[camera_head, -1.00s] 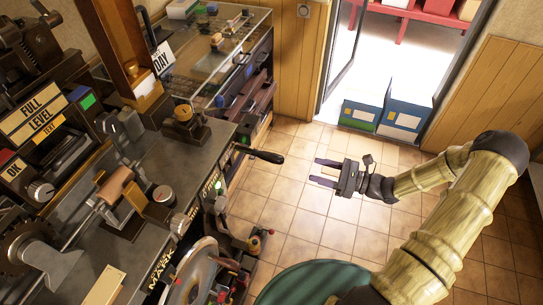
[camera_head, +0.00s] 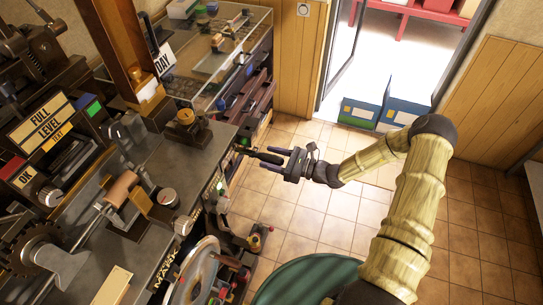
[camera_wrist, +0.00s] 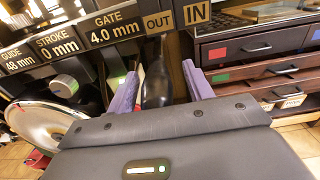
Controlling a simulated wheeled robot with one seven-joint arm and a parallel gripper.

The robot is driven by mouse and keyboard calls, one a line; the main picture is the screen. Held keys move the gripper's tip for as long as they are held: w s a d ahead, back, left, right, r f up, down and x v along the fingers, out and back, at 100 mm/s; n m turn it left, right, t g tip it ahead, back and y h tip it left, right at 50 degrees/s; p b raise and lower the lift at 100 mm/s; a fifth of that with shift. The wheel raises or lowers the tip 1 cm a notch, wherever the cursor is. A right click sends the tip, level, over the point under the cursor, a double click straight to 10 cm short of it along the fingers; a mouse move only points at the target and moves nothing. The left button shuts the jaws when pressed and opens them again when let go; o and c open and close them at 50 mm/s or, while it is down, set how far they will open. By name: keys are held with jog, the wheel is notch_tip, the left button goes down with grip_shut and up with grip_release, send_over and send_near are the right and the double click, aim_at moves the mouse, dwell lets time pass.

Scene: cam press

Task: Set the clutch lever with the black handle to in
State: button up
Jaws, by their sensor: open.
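The clutch lever's black handle (camera_head: 262,157) sticks out from the front edge of the machine bench. In the wrist view the handle (camera_wrist: 157,75) hangs below the OUT plate (camera_wrist: 158,21), with the IN plate (camera_wrist: 196,12) to the right. My gripper (camera_head: 274,160) is open at the handle's free end. In the wrist view its two purple fingers (camera_wrist: 161,88) stand on either side of the handle, with gaps visible on both sides. The handle's lower end is hidden behind the gripper body.
A drawer cabinet (camera_wrist: 255,72) stands to the right of the lever in the wrist view. Open tiled floor (camera_head: 310,215) lies to the right.

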jog(key=shift+s+a, duration=0.1)
jog(key=shift+s, duration=0.05)
jog(key=shift+c, duration=1.4)
grip_shut()
